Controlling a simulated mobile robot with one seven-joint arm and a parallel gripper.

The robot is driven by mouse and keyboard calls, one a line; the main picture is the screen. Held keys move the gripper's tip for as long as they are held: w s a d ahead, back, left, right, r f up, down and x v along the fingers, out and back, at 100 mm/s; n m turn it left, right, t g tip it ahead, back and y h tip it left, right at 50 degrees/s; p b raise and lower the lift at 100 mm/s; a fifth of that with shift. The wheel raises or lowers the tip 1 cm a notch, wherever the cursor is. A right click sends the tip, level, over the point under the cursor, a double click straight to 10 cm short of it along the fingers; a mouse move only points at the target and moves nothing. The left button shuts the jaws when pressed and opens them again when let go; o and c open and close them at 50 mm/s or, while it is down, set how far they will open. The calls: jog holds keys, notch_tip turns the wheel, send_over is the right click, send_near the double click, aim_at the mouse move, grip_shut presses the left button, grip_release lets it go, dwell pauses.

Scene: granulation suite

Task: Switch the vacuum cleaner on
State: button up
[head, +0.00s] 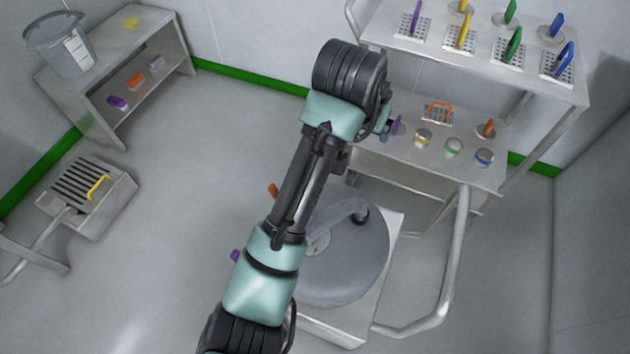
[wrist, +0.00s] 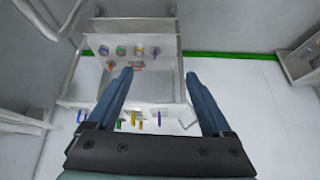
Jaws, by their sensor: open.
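My gripper (wrist: 160,80) is open and empty in the wrist view, its two blue fingers apart over the rack. In the head view the gripper is mostly hidden behind my own wrist. I cannot tell for sure which thing is the vacuum cleaner. A grey round drum (head: 350,275) with a bent grey piece on top sits on a pale base with a tubular handle (head: 455,265), low beside my arm. My arm covers its left side. An orange piece (head: 273,190) and a purple piece (head: 235,256) show beside my arm. No switch can be made out clearly.
A metal rack (head: 430,180) at the back right holds several coloured-handled tools and round pots. A shelf unit (head: 160,40) with a clear bucket (head: 62,45) stands back left. A slotted metal box (head: 75,215) with a yellow handle is at left. The floor between is clear.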

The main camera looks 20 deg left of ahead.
jog(key=s+a+f+n+g+b, duration=0.1)
jog(key=s+a+f+g, duration=0.2)
jog(key=s+f, duration=0.3)
jog(key=s+a+f+g+b, duration=0.1)
jog(key=s+a+f+g, duration=0.25)
jog(key=f, duration=0.35)
jog(key=f+b, duration=0.1)
jog(key=f, duration=0.7)
jog(key=f+b, duration=0.1)
jog(key=f, duration=0.3)
jog(key=shift+s+d+f+b, duration=0.15)
jog(key=shift+s+f+b, duration=0.2)
grip_shut()
jog(key=shift+r, duration=0.1)
